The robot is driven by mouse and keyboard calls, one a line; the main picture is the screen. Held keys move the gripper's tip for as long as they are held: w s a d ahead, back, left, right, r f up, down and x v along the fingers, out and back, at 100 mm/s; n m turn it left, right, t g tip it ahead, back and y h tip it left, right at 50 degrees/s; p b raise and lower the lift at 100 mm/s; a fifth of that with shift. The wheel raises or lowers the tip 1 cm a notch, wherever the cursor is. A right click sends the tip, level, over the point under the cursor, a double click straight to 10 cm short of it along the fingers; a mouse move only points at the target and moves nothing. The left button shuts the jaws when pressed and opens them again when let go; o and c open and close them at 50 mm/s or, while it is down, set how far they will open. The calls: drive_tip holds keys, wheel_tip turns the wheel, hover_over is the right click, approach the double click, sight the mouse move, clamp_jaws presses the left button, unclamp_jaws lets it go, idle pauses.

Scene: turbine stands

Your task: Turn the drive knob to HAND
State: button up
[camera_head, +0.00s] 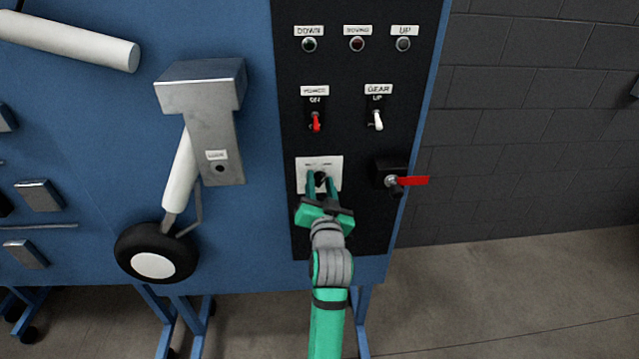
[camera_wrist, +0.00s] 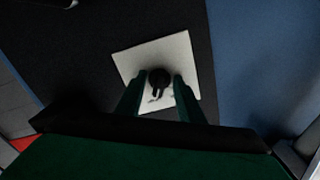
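The drive knob (camera_head: 320,178) is a small black knob on a white square plate (camera_head: 333,163) low on the black panel. Its lettering is too small to read. The knob also shows in the wrist view (camera_wrist: 159,82), on the tilted white plate (camera_wrist: 190,60). My gripper (camera_head: 323,182) is at the plate, with one green finger on each side of the knob. In the wrist view, the fingers (camera_wrist: 160,92) stand apart with a visible gap on each side of the knob. The knob's pointer direction is unclear.
A red-handled lever (camera_head: 410,181) sticks out right of the plate. Above are a red POWER switch (camera_head: 316,122), a white GEAR switch (camera_head: 378,121) and several indicator lamps. A landing-gear leg with a wheel (camera_head: 156,253) stands on the blue board at left.

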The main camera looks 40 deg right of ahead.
sight(320, 184)
drive_tip(key=shift+o, duration=0.8)
drive_tip(key=shift+s+a, duration=0.1)
drive_tip(key=shift+v, duration=2.35)
drive_tip(key=shift+f, duration=0.1)
